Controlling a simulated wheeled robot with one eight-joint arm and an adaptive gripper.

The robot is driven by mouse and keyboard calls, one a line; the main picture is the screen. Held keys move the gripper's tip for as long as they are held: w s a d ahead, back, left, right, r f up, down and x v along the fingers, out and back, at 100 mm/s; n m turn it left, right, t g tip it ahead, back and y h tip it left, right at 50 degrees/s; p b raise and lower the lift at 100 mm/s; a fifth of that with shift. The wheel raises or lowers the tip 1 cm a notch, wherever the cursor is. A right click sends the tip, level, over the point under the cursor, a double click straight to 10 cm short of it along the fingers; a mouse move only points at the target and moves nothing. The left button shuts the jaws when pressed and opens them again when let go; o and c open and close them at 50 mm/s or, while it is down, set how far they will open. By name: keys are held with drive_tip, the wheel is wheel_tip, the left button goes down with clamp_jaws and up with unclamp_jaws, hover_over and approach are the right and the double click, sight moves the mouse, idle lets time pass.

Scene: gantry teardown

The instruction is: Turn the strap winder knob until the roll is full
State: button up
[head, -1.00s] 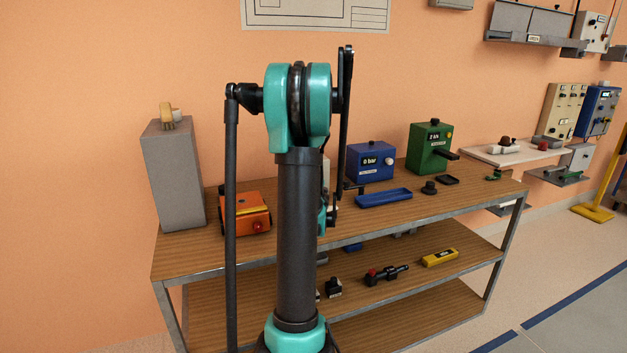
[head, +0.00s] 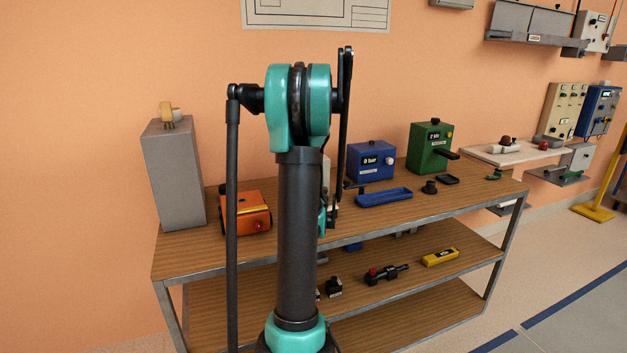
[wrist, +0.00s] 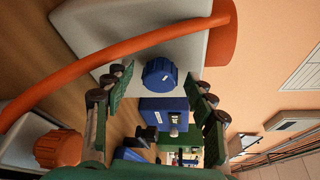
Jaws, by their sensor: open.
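In the wrist view a ribbed blue knob (wrist: 160,76) sits on the face of a pale grey housing (wrist: 95,35). An orange strap (wrist: 130,50) runs across the housing from an orange round part (wrist: 222,38) at the upper right. Another orange round part (wrist: 60,148) sits at the lower left. My gripper (wrist: 160,90) is open, with its green fingers on either side of the knob. Gaps show between knob and fingers, though depth is hard to judge. In the head view my arm hides the winder and gripper almost fully.
The bench top (head: 420,195) holds an orange box (head: 245,212), a grey block (head: 172,175), a blue gauge box (head: 370,162), a blue tray (head: 384,197) and a green box (head: 430,147). The lower shelf (head: 400,290) holds small tools.

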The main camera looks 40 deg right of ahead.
drive_tip(key=v, duration=1.2)
drive_tip(key=shift+f, duration=0.1)
drive_tip(key=shift+s, duration=0.15)
